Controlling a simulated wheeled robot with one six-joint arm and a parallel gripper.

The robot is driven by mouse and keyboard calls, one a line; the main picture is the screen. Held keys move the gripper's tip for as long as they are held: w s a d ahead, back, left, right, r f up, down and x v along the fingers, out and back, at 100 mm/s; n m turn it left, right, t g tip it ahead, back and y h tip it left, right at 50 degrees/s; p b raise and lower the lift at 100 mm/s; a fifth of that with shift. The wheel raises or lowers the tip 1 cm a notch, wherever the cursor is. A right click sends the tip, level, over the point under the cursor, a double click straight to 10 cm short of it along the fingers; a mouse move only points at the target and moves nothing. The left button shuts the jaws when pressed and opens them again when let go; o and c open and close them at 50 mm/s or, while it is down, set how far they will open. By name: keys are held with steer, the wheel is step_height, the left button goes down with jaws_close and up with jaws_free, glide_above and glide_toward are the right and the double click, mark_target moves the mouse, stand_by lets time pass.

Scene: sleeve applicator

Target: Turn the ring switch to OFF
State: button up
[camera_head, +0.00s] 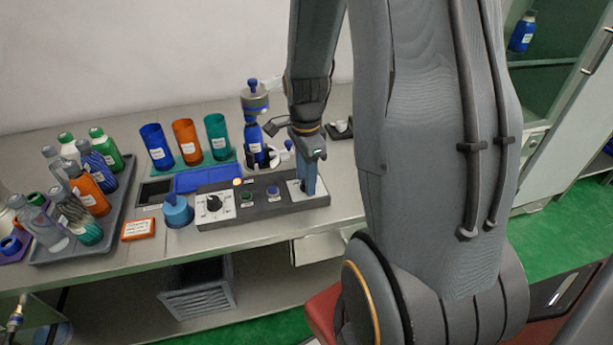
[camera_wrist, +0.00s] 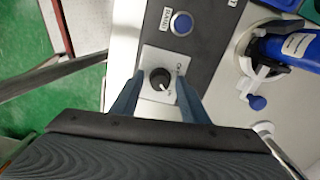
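The black rotary knob (camera_wrist: 160,79) sits on a white plate at the end of the dark control panel (camera_wrist: 204,38); in the head view this plate (camera_head: 295,187) is largely hidden behind my gripper (camera_head: 309,180). I take this knob for the ring switch, but its label is too small to read. A white pointer mark on the knob points to the lower right in the wrist view. My gripper (camera_wrist: 160,88) is open, with one blue-grey finger on each side of the knob. Whether the fingers touch it I cannot tell.
Another knob (camera_head: 214,203) sits at the panel's left end, with a green button (camera_head: 246,195) and a blue button (camera_head: 272,191) between. A blue bottle (camera_head: 253,140) stands in the applicator behind the panel. Cups (camera_head: 186,143) and a bottle tray (camera_head: 112,219) stand to the left.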

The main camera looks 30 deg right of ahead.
steer(key=c, duration=0.9)
steer(key=shift+o, duration=0.2)
steer(key=shift+n, duration=0.4)
steer(key=n+p, duration=0.2)
steer(key=n, duration=0.1)
steer(key=shift+s+r+n, duration=0.1)
steer(key=shift+n, duration=0.2)
steer(key=n+p, duration=0.2)
steer(key=n, duration=0.2)
steer(key=shift+n, duration=0.3)
steer(key=n+p, duration=0.1)
steer(key=n, duration=0.3)
steer(key=shift+p, duration=0.3)
steer(key=shift+s+d+n+p, duration=0.1)
steer(key=shift+n+p, duration=0.55)
steer(key=shift+n, duration=1.85)
